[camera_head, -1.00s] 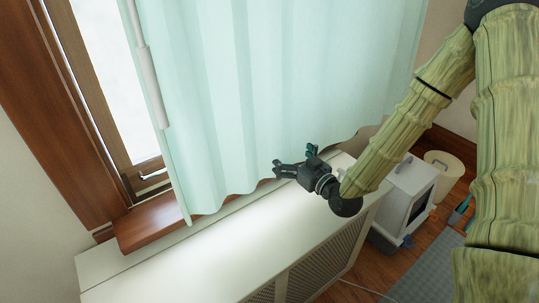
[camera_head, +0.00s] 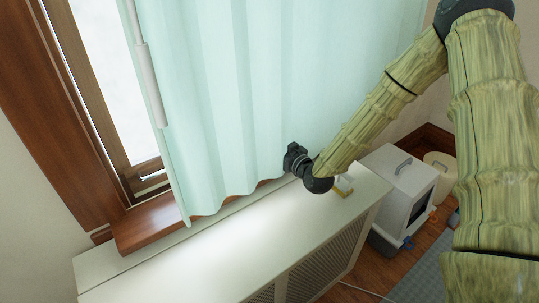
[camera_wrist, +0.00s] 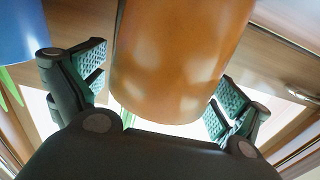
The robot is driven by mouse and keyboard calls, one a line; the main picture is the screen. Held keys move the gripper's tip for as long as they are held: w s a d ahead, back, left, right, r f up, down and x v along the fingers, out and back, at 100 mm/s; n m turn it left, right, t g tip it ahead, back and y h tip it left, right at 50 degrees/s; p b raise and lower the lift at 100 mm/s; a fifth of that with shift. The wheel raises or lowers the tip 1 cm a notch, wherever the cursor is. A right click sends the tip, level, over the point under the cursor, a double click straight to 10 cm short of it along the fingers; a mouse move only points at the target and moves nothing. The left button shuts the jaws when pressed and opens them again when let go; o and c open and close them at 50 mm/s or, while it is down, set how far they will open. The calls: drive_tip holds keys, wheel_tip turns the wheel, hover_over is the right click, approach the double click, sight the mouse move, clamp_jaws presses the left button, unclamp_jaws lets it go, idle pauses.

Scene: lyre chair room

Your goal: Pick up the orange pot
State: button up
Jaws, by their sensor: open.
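The orange pot (camera_wrist: 180,55) fills the upper middle of the wrist view, a smooth rounded orange body close to the camera. My gripper (camera_wrist: 165,72) is open, with one green-padded finger on each side of the pot. A gap shows at the left finger; whether the right pad touches the pot I cannot tell. In the head view my gripper (camera_head: 296,158) is at the curtain's lower edge, its fingers hidden. The pot does not show in the head view.
A blue object (camera_wrist: 20,32) with green strips below it is left of the pot. The pale green curtain (camera_head: 245,100) hangs over the window side. A white radiator cover (camera_head: 200,255) lies below, with a small yellowish item (camera_head: 343,187). A white box (camera_head: 398,180) stands right.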

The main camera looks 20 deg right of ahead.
drive_tip(key=c, duration=1.6)
drive_tip(key=shift+r, duration=0.1)
